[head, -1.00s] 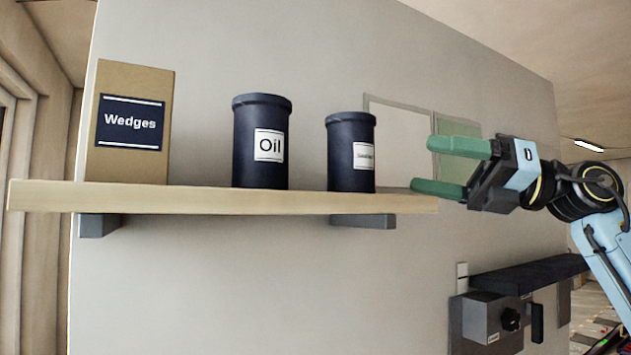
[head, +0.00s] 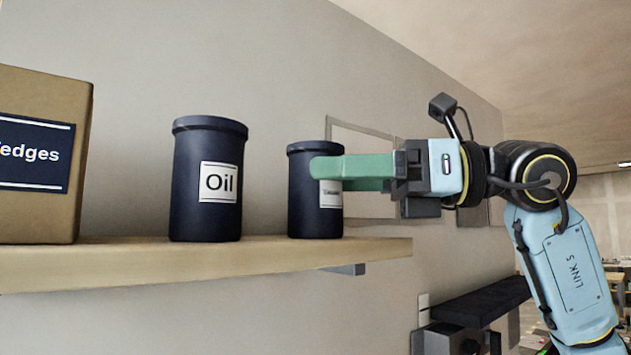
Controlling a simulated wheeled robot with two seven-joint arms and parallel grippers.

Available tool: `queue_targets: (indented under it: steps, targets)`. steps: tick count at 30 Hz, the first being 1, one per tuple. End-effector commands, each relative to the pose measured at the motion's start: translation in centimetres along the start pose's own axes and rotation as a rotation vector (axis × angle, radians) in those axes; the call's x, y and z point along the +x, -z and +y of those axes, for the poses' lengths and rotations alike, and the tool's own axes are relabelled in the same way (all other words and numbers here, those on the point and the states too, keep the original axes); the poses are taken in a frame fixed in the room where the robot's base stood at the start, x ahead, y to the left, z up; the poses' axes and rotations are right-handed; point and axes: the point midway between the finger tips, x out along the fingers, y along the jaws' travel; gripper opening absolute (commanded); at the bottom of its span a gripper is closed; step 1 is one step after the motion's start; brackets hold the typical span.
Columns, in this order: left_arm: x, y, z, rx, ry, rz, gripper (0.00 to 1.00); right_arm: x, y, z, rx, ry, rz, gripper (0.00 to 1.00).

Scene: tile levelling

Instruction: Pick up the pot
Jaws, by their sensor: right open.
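Two dark navy pots stand upright on a wooden shelf. The larger pot (head: 207,150) has a white label reading "Oil". The smaller pot (head: 300,205) stands to its right, near the shelf's right end; its white label is partly covered and too small to read. My right gripper (head: 325,168) reaches in from the right with its green fingers level. The near finger lies across the upper front of the smaller pot and hides part of its label. My left gripper is not in view.
A cardboard box (head: 35,210) labelled "Wedges" stands on the shelf (head: 190,265) at the left. A grey wall is behind. A dark ledge (head: 480,300) with a grey box (head: 445,340) is below right.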

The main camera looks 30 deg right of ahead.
Motion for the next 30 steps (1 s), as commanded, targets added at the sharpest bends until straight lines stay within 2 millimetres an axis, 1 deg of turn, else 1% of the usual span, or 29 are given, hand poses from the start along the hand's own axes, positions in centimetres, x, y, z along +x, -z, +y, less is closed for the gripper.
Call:
queue_targets:
  steps: [4, 6, 9, 12, 17, 18, 30]
  targets:
    - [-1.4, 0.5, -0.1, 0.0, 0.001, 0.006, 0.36, 2.3, -0.3, -0.1, 0.001, -0.005, 0.004, 0.77]
    - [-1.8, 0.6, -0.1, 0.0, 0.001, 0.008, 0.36, 3.3, -0.3, -0.1, 0.002, -0.005, 0.003, 0.77]
    - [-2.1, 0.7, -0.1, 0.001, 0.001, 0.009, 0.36, 4.4, -0.2, -0.1, 0.001, -0.003, 0.002, 0.77]
    - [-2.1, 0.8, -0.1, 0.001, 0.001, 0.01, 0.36, 4.8, -0.1, -0.1, 0.001, -0.002, 0.001, 0.77]
    - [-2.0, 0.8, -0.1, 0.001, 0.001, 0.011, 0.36, 4.8, -0.1, -0.2, 0.001, -0.001, 0.001, 0.77]
    - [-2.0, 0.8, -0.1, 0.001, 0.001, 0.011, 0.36, 4.8, 0.0, -0.2, 0.001, -0.001, 0.001, 0.76]
    - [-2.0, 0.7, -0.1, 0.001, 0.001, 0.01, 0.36, 4.8, -0.1, -0.2, 0.002, -0.001, 0.001, 0.24]
